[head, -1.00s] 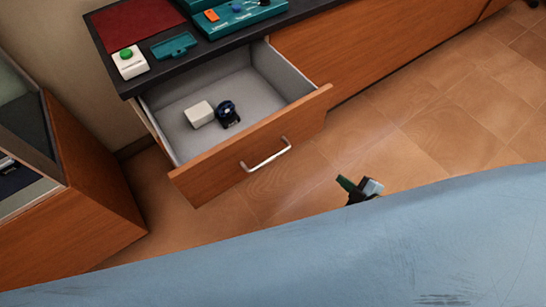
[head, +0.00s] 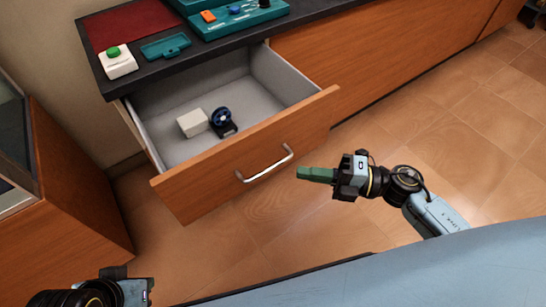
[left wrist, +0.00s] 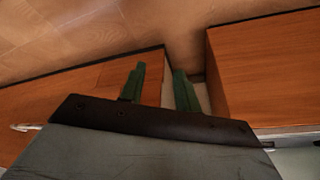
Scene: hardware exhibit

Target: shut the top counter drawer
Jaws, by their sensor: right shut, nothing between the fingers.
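The top counter drawer (head: 205,185) stands pulled well out from under the dark counter (head: 190,62). It has a wooden front, grey inner walls and a silver bar handle (head: 265,165). A white block (head: 192,122) and a dark blue-black item (head: 222,121) lie inside it. My right gripper (head: 301,173) is shut and empty, its green fingers pointing left, just right of the handle and apart from it in the picture. My left gripper shows only partly at the bottom left of the head view; in the left wrist view its green fingers (left wrist: 157,80) are spread, with nothing seen between them.
A wooden cabinet (head: 70,200) stands at the left, with a floor gap between it and the drawer. On the counter are a green-button box (head: 117,65), a teal tray (head: 166,47) and a red mat (head: 130,22). Tiled floor (head: 440,140) is open at the right.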

